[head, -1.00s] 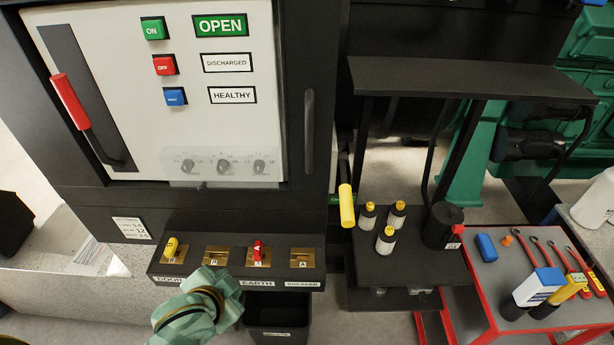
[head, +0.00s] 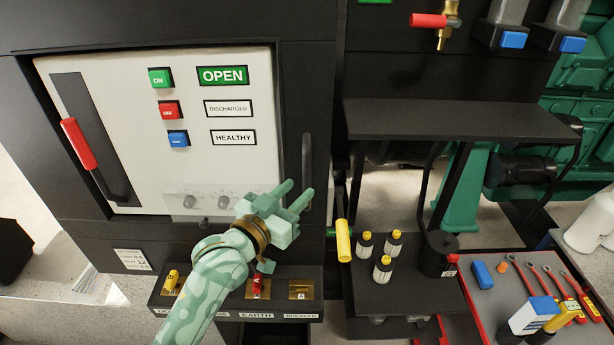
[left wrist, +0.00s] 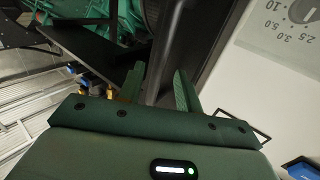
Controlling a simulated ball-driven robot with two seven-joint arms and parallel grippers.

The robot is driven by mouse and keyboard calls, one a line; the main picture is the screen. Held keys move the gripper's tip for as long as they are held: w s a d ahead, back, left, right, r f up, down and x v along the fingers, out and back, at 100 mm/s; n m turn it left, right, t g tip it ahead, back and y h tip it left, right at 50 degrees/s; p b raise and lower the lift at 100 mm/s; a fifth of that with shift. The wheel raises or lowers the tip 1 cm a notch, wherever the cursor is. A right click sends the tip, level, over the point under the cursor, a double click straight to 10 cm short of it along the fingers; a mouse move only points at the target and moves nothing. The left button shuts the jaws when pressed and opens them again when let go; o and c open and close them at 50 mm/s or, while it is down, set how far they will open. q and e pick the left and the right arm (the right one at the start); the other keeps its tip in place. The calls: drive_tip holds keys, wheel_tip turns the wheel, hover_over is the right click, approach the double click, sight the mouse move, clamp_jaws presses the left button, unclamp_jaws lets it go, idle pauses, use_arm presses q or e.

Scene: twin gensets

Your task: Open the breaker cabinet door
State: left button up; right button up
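The breaker cabinet door (head: 300,70) is dark with a white panel (head: 110,85) set in it, and it looks shut. Its vertical black handle (head: 307,155) is on the door's right side. My left gripper (head: 298,194) is open, its fingers pointing at the lower end of the handle. In the left wrist view, a dark bar, apparently the handle (left wrist: 172,45), runs between the two spread green fingers (left wrist: 158,84). I cannot tell whether it is touching them. My right gripper is not in view.
Below the door is a ledge with a yellow key (head: 171,279) and a red key (head: 258,287). A yellow-handled lever (head: 343,240) sticks out right of the door. A dark shelf (head: 400,290) with several bottles and a red-edged tool cart (head: 495,295) stand further right.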

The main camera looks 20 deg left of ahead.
sight(305, 185)
use_arm(q)
drive_tip(key=x, duration=0.5)
drive_tip(key=shift+s, duration=0.1)
clamp_jaws()
